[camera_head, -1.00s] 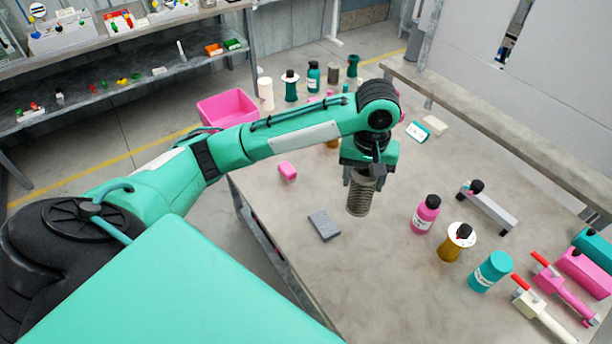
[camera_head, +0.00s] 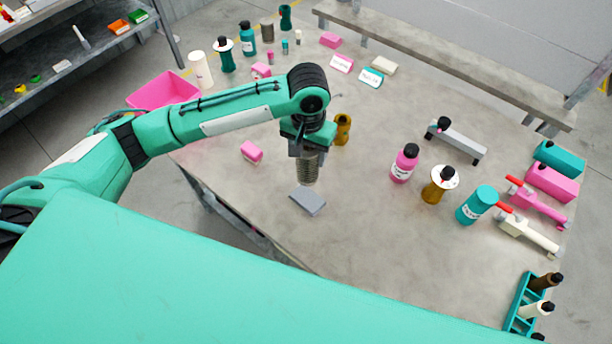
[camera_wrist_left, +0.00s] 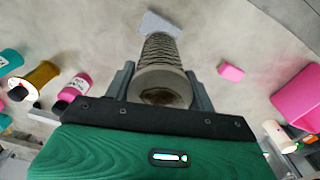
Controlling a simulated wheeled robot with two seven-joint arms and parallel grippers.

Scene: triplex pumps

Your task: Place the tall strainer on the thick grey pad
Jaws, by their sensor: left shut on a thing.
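The tall strainer (camera_head: 308,169) is a grey-brown ribbed mesh cylinder, held upright below my left gripper (camera_head: 305,152). In the left wrist view the strainer (camera_wrist_left: 160,62) sits between the two fingers of the left gripper (camera_wrist_left: 160,88), which is shut on it. The thick grey pad (camera_head: 307,202) lies flat on the table just below the strainer in the head view. The pad also shows in the left wrist view (camera_wrist_left: 160,22), beyond the strainer's far end. I cannot tell whether the strainer's bottom touches the pad. My right gripper is not in view.
A small pink block (camera_head: 251,152) lies left of the pad. A brown-gold part (camera_head: 343,129) stands behind the gripper. A pink bottle (camera_head: 404,165) and a teal bottle (camera_head: 477,206) stand to the right. The table around the pad is clear.

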